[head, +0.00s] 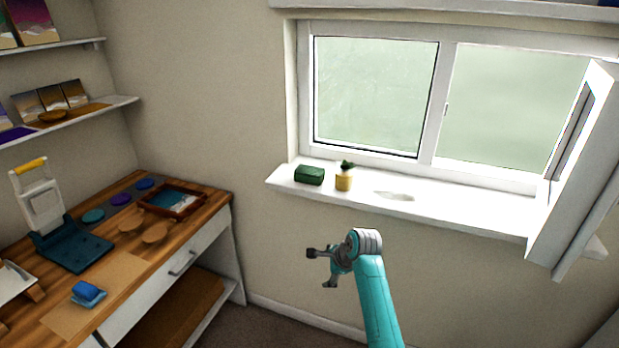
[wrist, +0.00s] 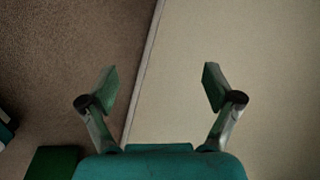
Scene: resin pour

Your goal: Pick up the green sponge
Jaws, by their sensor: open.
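The green sponge (head: 309,175) is a dark green block lying at the left end of the white windowsill (head: 447,219) in the head view. A small yellow pot with a plant (head: 344,178) stands just to its right, apart from it. My gripper (head: 319,268) is in front of the wall, below the sill and below the sponge in the picture. Its two fingers are spread apart with nothing between them, as the wrist view (wrist: 160,92) also shows. The sponge cannot be made out between the fingers in the wrist view, which shows wall and carpet.
An open window sash (head: 578,170) juts out at the right over the sill. A wooden workbench (head: 120,275) with a blue press, several discs, a framed tray and a blue block stands at the left.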

